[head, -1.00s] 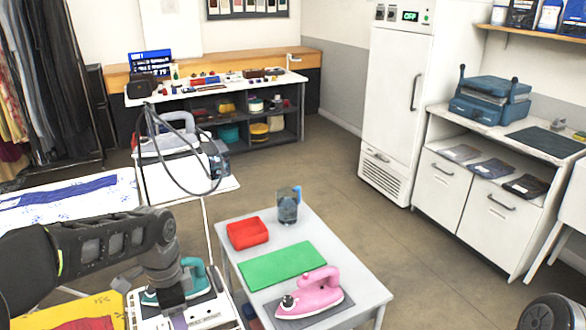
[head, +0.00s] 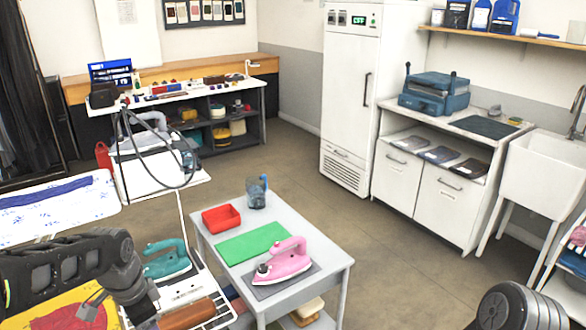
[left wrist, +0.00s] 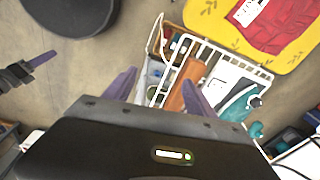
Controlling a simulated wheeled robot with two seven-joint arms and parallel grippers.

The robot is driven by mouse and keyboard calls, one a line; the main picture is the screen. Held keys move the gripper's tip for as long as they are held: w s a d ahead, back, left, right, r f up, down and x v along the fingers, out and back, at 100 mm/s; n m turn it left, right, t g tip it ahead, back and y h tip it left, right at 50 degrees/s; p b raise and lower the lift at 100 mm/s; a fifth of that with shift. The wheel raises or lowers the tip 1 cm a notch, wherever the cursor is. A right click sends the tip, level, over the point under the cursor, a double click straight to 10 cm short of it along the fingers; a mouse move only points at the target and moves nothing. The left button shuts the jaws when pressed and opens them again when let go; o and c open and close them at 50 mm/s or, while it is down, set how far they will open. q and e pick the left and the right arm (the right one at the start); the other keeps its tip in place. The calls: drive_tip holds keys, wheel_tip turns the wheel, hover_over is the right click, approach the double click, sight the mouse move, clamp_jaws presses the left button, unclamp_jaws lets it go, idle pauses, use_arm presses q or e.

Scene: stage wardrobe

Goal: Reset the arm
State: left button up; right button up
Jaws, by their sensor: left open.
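My left arm (head: 75,265) comes in from the left in the head view, its wrist beside a white wire rack; its fingers are hidden there. In the left wrist view my left gripper (left wrist: 158,88) is open, its two purple fingers apart with nothing between them. Beyond them lies the white wire rack (left wrist: 205,42) with a brown item (left wrist: 183,88) and a teal iron (left wrist: 238,100). What seems to be my right gripper (left wrist: 28,70) shows at the left edge of that view, partly cut off.
A small grey table (head: 325,256) holds a red tray (head: 221,218), a green mat (head: 252,243), a blue-grey jug (head: 256,192) and a pink iron (head: 284,262). A yellow board (head: 32,307) lies under my left arm. Floor is clear between table and cabinets.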

use_arm(q)
drive_tip(key=w+d+f+n+t+h, duration=0.35)
drive_tip(key=d+f+n, duration=0.35)
drive_tip(key=d+f, duration=0.65)
drive_tip(key=s+d+f+n+g, duration=0.2)
drive_tip(key=s+d+f, duration=0.3)
drive_tip(key=s+f, duration=0.3)
drive_tip(key=s+d+f+n+g, duration=0.1)
drive_tip(key=s+d+f+g, duration=0.1)
drive_tip(key=s+d+f, duration=0.4)
drive_tip(key=s+f, duration=0.3)
drive_tip(key=s, duration=0.4)
drive_tip(key=shift+s+d+f+n, duration=0.15)
drive_tip(key=shift+s+f+n, duration=0.1)
drive_tip(key=shift+n, duration=0.15)
drive_tip(key=shift+h, duration=0.25)
